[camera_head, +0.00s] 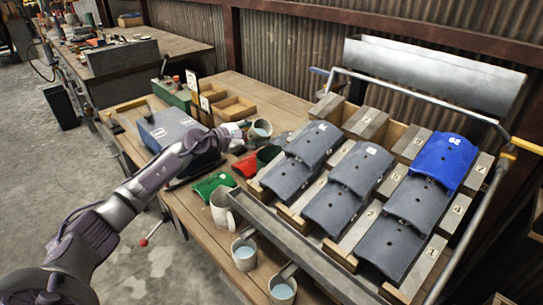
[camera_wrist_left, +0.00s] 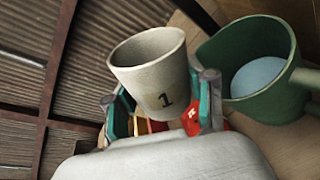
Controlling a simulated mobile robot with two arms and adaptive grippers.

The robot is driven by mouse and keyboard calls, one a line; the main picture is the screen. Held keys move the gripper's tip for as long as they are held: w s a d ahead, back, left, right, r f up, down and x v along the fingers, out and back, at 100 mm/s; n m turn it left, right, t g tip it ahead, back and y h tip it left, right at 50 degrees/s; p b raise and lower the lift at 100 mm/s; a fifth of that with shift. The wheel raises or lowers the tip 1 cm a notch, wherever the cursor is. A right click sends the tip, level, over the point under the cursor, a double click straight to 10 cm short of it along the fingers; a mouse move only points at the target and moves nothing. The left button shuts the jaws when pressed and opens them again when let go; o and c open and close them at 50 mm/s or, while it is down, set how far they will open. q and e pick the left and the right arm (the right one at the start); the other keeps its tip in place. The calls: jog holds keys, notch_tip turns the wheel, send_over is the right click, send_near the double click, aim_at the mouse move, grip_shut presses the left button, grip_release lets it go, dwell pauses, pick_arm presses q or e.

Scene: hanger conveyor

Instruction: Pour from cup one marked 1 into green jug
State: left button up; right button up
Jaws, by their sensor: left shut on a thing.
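The pale grey cup marked 1 (camera_wrist_left: 150,72) sits between the teal-padded fingers of my left gripper (camera_wrist_left: 165,112), which is shut on it. In the wrist view its rim is toward the top of the picture; its real tilt is hard to tell. The green jug (camera_wrist_left: 240,62) is right of it, with pale blue inside and a handle. My right gripper is not in view.
A grey mug (camera_head: 222,209) and two cups with blue inside (camera_head: 244,255) (camera_head: 282,291) stand along the front edge. Green (camera_head: 211,184) and red (camera_head: 246,164) pieces lie nearby. A rack of grey and blue numbered panels (camera_head: 361,168) fills the right.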

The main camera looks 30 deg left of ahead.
pick_arm(q)
jog(key=shift+a+m+y, duration=0.1)
jog(key=shift+m+y, duration=0.3)
jog(key=shift+m, duration=0.5)
jog(key=shift+m+y, duration=0.3)
jog(key=shift+m, duration=0.2)
jog(key=shift+m+t, duration=0.3)
jog(key=shift+m, duration=0.2)
jog(key=shift+m+p, duration=0.4)
jog(key=shift+p, duration=0.2)
